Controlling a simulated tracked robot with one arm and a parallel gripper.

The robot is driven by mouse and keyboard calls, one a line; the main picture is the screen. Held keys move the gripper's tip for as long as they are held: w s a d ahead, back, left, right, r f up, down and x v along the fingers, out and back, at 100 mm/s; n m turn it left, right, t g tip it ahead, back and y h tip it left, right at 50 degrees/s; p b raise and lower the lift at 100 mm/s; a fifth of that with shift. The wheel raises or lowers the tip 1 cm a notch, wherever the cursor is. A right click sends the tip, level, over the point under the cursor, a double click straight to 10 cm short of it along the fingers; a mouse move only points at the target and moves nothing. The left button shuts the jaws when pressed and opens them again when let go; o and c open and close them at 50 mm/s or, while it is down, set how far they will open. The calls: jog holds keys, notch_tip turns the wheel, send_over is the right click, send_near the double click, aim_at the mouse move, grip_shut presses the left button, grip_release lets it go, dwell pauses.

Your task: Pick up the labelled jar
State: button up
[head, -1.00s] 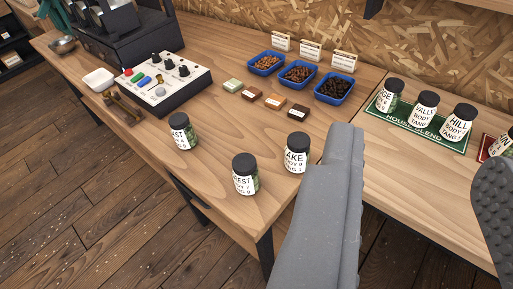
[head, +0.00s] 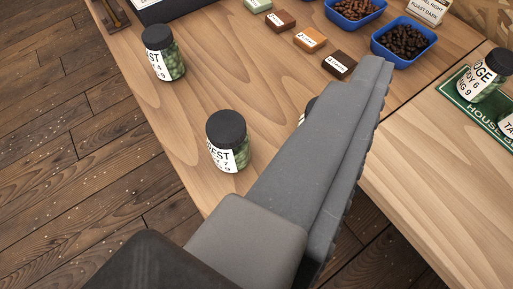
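Labelled jars with black lids and green beans stand upright on the wooden bench. One jar (head: 164,56) is at the upper left, its label ending in "ST". A second jar (head: 228,143) stands near the front edge, its label ending in "EST". A third jar (head: 307,108) is almost wholly hidden behind my gripper's grey finger. My gripper (head: 325,160) shows one large finger across the middle, right of the second jar. Its other finger is out of the picture. No jar is seen held.
Small sample blocks (head: 310,40) and blue bean trays (head: 404,43) lie at the back. A green mat (head: 462,90) at right carries jars, one of them marked "DGE" (head: 486,76). The bench's front edge drops to the wooden floor (head: 75,160).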

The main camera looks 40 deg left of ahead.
jog(key=w+a+f+n+g+y+p, duration=0.1)
jog(key=a+f+y+p, duration=0.15)
jog(key=f, duration=0.35)
jog(key=a+f+n+g+y+p, duration=0.1)
jog(key=a+f+p, duration=0.3)
jog(key=f, duration=0.1)
jog(key=n+y+p, duration=0.1)
jog(key=y+p, duration=0.1)
jog(key=p, duration=0.2)
send_near(230, 122)
jog(key=shift+g, duration=0.4)
jog(key=x, duration=0.4)
jog(key=f+x, duration=0.1)
jog(key=x, duration=0.1)
jog(key=shift+s+b, duration=0.15)
jog(key=shift+b, duration=0.2)
jog(key=shift+x, duration=2.55)
jog(key=shift+w+a, duration=0.2)
jog(key=shift+w, duration=0.1)
jog(key=c, duration=1.2)
